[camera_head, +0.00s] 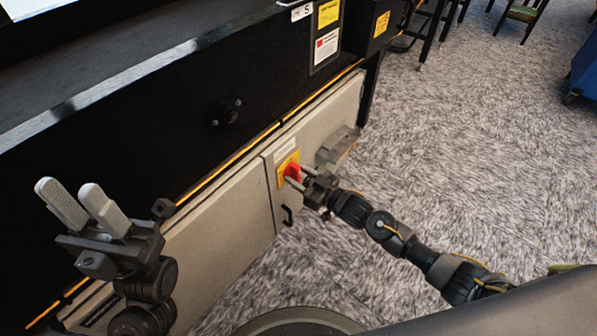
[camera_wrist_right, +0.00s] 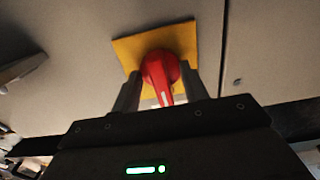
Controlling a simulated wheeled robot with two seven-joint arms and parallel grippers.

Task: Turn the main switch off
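The main switch is a red rotary knob (camera_head: 292,172) on a yellow plate (camera_head: 283,166), set in the grey cabinet front. In the right wrist view the knob (camera_wrist_right: 161,72) has a white mark on its handle, which points down and slightly right. My right gripper (camera_head: 294,174) is at the switch, its fingers apart on either side of the knob. In the wrist view the fingers (camera_wrist_right: 160,85) flank the knob; whether they touch it is unclear. My left gripper (camera_head: 70,190) is open and empty at the lower left, away from the switch.
The switch's cabinet panel (camera_head: 258,197) has a dark handle (camera_head: 287,215) below the knob. A grey bracket (camera_head: 337,146) juts out just right of the switch. A black machine body (camera_head: 150,130) rises above.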

